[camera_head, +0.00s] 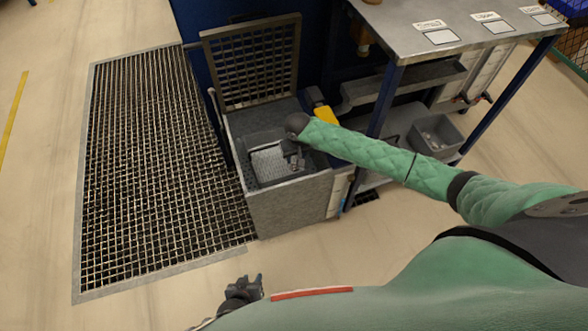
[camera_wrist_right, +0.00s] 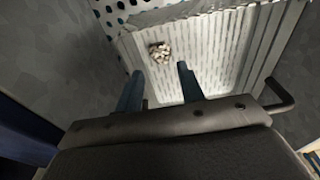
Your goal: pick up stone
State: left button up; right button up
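The stone (camera_wrist_right: 160,52), a small pale speckled lump, lies on the floor of a white ribbed tray (camera_wrist_right: 215,45) in the right wrist view. My right gripper (camera_wrist_right: 159,72) is open and empty, with its two blue-grey fingers apart. The stone shows just beyond the fingertips, between their lines, and looks clear of both. In the head view the tray (camera_head: 268,162) sits inside a grey open box, and my right arm reaches over it from the right. I cannot make out the stone there. My left gripper (camera_head: 250,281) is low in the head view, away from the box, with its fingers apart and empty.
The grey box (camera_head: 290,208) has high walls around the tray and a raised grid lid (camera_head: 252,65) behind. A metal workbench (camera_head: 465,22) stands to the right, with a grey bin (camera_head: 437,135) on its lower shelf. A floor grate (camera_head: 150,170) lies left.

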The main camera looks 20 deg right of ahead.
aim_at(294, 165)
jog(key=shift+w+a+f+b, duration=0.1)
jog(key=shift+w+f+b, duration=0.1)
jog(key=shift+f, duration=1.05)
jog(key=shift+w+d+f+b, duration=0.1)
jog(key=shift+w+f+b, duration=0.1)
jog(key=shift+f, duration=1.05)
jog(key=shift+w+a+f+b, duration=0.1)
jog(key=shift+w+f+b, duration=0.1)
jog(key=shift+f, duration=1.05)
jog(key=shift+c, duration=0.2)
jog(key=c, duration=0.6)
